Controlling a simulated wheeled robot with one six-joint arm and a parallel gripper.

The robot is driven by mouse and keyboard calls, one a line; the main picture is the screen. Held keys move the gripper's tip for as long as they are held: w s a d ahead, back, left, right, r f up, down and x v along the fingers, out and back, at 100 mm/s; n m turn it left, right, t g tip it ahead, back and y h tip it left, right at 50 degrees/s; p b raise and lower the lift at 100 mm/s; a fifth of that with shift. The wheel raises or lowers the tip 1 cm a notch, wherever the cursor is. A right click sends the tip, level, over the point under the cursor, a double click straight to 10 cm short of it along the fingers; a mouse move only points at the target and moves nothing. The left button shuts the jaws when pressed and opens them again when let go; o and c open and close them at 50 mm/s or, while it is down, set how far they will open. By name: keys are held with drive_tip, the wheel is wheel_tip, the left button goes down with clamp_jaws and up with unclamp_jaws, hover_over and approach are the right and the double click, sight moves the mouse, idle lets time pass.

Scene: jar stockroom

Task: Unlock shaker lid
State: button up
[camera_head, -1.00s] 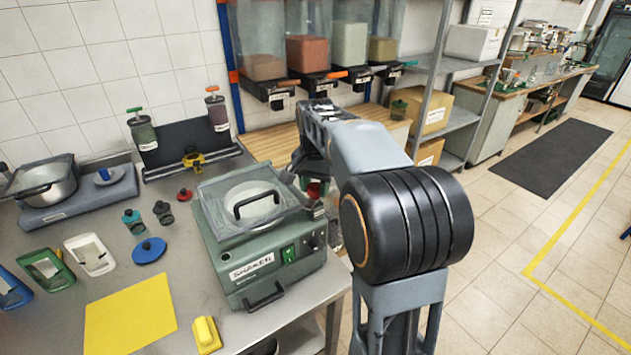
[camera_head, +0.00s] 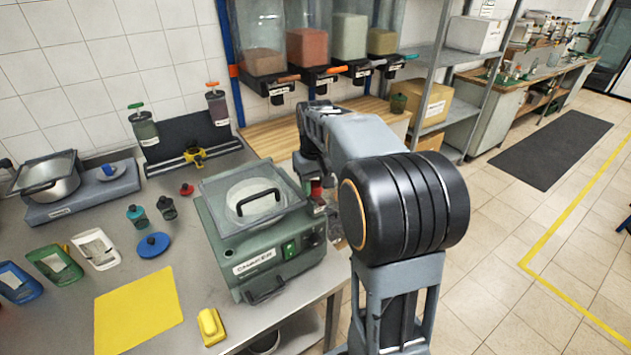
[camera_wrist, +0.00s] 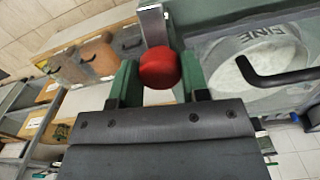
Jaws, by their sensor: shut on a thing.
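The shaker (camera_head: 270,268) is a green box on the steel table. Its clear lid (camera_head: 215,188) with a black handle lies flat on top. In the wrist view the lid (camera_wrist: 222,50) is at the right, over a sieve marked "FINE". My gripper (camera_head: 318,190) is at the shaker's right side. In the wrist view my gripper (camera_wrist: 160,78) has its green fingers shut on a round red knob (camera_wrist: 158,66). The knob is at the end of a flat metal lever (camera_wrist: 153,25). In the head view my arm partly hides this spot.
A yellow sheet (camera_head: 140,312), a yellow block (camera_head: 211,326) and a blue disc (camera_head: 153,245) lie left of the shaker. Hoppers (camera_head: 308,50) hang behind over a wooden counter (camera_head: 262,137). Open floor (camera_head: 520,260) is at the right.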

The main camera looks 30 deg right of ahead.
sight(315, 184)
drive_tip(key=shift+n, duration=0.9)
drive_tip(key=o, duration=0.9)
wheel_tip(315, 184, up, 14)
drive_tip(key=shift+f+p, duration=0.1)
drive_tip(key=shift+p, duration=0.45)
drive_tip(key=shift+w, duration=0.1)
